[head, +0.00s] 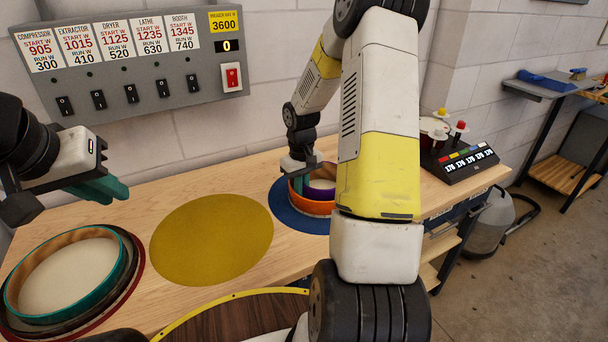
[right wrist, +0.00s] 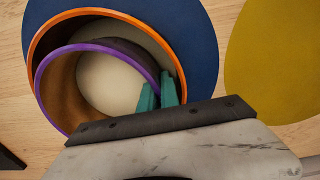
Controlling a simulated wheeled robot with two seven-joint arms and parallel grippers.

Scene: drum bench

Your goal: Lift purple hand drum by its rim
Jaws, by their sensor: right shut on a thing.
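The purple hand drum (head: 321,185) stands within the larger orange drum (head: 311,208) on the blue round mat (head: 284,216). In the right wrist view the purple drum's rim (right wrist: 92,47) is off-centre and crosses over the orange rim (right wrist: 105,12) at the lower left. My right gripper (right wrist: 158,94) is shut on the purple rim, with one teal finger on each side. It also shows small in the head view (head: 301,172). Whether the drum is clear of the surface below, I cannot tell. My left gripper (head: 112,188) hangs above the bench at the left, away from the drum.
A nested stack with a teal drum (head: 12,291) sits at the bench's left. A yellow round mat (head: 210,240) lies bare in the middle. A brown panel with a yellow edge (head: 235,318) is in front. A switch box (head: 130,60) hangs on the wall.

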